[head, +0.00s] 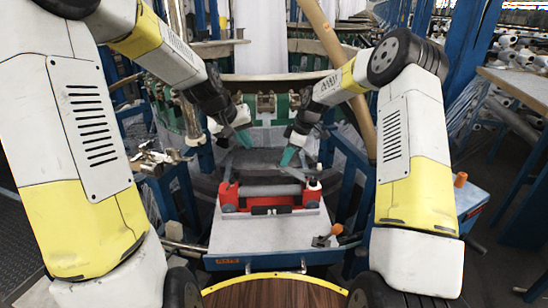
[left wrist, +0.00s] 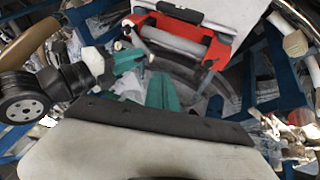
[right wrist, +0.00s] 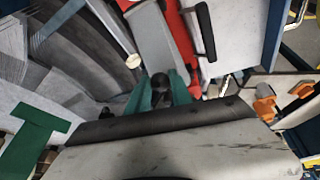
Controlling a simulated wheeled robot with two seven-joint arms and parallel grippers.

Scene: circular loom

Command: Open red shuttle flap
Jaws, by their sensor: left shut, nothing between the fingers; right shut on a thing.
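The red shuttle (head: 229,195) sits on a white-topped stand in the middle of the head view, with a grey roll (head: 268,190) along it. It also shows in the left wrist view (left wrist: 213,52) and right wrist view (right wrist: 180,35). My right gripper (head: 289,157) is at the shuttle's rear right; its teal fingers close on a small dark part (right wrist: 160,82) beside the grey piece of the shuttle. I cannot tell whether this part is the flap. My left gripper (head: 240,138) is shut and empty, above and behind the shuttle's rear left, apart from it.
The white stand top (head: 265,232) is clear in front of the shuttle. An orange-tipped tool (head: 335,230) lies at its right edge. The loom's curved ring (head: 325,85) is behind, with blue posts on both sides. A wooden round top (head: 275,293) is nearest.

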